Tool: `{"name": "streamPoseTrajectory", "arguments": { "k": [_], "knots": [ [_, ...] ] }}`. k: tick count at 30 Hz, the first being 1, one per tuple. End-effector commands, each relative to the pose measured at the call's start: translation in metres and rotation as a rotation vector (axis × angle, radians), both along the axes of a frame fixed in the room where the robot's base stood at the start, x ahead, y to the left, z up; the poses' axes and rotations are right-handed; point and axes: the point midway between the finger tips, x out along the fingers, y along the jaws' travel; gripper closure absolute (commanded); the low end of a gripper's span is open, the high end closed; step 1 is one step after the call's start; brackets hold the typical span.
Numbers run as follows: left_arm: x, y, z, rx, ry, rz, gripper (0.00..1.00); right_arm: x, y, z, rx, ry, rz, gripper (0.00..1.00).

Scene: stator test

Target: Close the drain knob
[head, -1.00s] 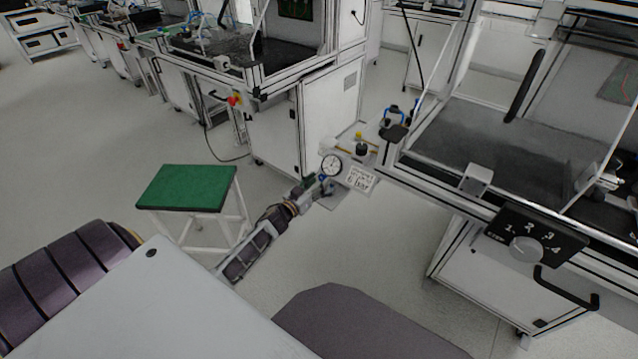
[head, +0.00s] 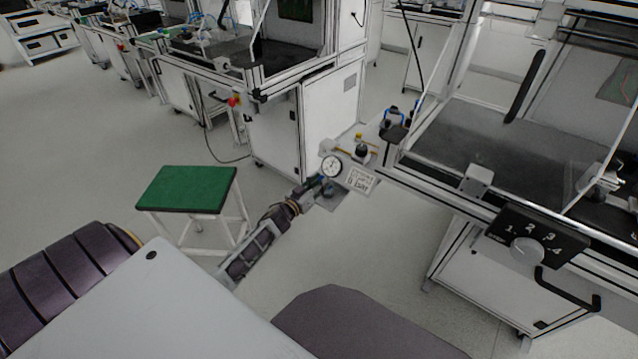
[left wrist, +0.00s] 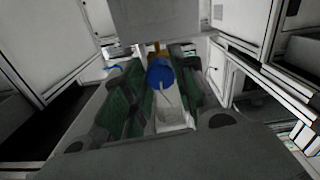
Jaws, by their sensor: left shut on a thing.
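A blue knob (left wrist: 160,74) with a yellow part above it shows in the left wrist view, between the green-padded fingers of my left gripper (left wrist: 160,98). In the head view my left gripper (head: 318,188) is just below a round white pressure gauge (head: 331,166) at the corner of the right-hand test station. It is shut on the blue knob, which is largely hidden by the fingers in the head view. I cannot tell from these frames how far the knob is turned. My right gripper is not in view.
A labelled plate (head: 359,180) sits right of the gauge. A black rotary dial panel (head: 530,240) and a dark handle (head: 567,290) are on the station's front. A green-topped stool (head: 187,188) stands left of my left arm. Open floor lies around it.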

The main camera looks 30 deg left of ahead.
Motion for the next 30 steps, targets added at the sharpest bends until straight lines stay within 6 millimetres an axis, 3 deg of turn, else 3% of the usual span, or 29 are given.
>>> {"name": "streamPoseTrajectory", "arguments": {
  "k": [14, 30],
  "knots": [
    [0.0, 0.0, 0.0, 0.086, -0.007, 0.0, 0.96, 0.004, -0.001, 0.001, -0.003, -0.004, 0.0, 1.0],
    [0.0, 0.001, 0.0, 0.424, -0.031, 0.0, 0.96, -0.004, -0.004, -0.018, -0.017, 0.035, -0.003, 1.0]
  ]
}}
